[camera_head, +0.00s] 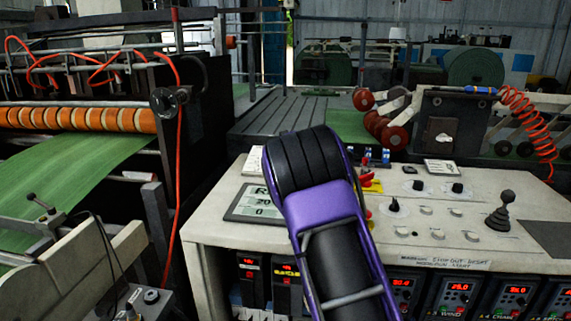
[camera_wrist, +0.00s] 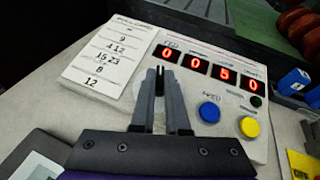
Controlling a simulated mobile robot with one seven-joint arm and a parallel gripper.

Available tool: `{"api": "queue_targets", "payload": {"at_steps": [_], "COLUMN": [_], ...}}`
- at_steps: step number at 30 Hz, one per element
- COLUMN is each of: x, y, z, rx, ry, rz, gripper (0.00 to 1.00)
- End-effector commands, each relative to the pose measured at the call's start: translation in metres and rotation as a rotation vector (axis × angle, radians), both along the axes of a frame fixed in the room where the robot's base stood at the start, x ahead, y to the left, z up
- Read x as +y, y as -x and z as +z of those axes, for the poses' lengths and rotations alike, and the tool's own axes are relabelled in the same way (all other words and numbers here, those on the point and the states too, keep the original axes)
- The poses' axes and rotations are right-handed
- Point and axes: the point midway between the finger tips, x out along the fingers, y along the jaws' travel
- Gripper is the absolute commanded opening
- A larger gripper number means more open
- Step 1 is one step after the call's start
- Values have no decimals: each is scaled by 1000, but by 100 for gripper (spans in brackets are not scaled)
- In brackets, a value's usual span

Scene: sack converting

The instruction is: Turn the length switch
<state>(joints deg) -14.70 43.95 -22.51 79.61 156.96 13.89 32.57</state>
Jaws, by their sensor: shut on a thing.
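In the wrist view, a pale counter box (camera_wrist: 218,66) carries a red digit display (camera_wrist: 210,66) reading 0 0 5 0. A blue button (camera_wrist: 209,112) and a yellow button (camera_wrist: 249,127) sit below the display. My gripper (camera_wrist: 159,80) is over the box's left part, below the first digit. Its fingers are close together, shut on a small dark part between the tips, which seems to be the length switch; the fingers hide most of it and its marking. In the head view my purple arm covers this spot, and the gripper is not seen.
A card with handwritten numbers (camera_wrist: 105,63) lies left of the fingers. In the head view, the white console (camera_head: 225,232) also holds a grey display (camera_head: 250,203), several knobs and a black joystick (camera_head: 502,210) to the right. Blue switches (camera_wrist: 295,81) stand right of the box.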

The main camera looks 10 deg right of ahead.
Motion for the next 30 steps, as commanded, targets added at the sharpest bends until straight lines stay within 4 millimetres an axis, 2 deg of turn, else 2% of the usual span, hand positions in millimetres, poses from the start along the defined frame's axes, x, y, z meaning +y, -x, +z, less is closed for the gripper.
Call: {"api": "queue_targets", "payload": {"at_steps": [1, 21, 22, 27, 30], "x": [1, -1, -1, 0, 1], "y": [1, 1, 1, 1, 1], "z": [-5, -7, -7, -7, -7], "rx": [8, 9, 9, 9, 8], "ry": [0, -11, -11, -12, -12], "rz": [-13, -62, -62, -61, -59], "gripper": [0, 0, 14, 42, 42]}}
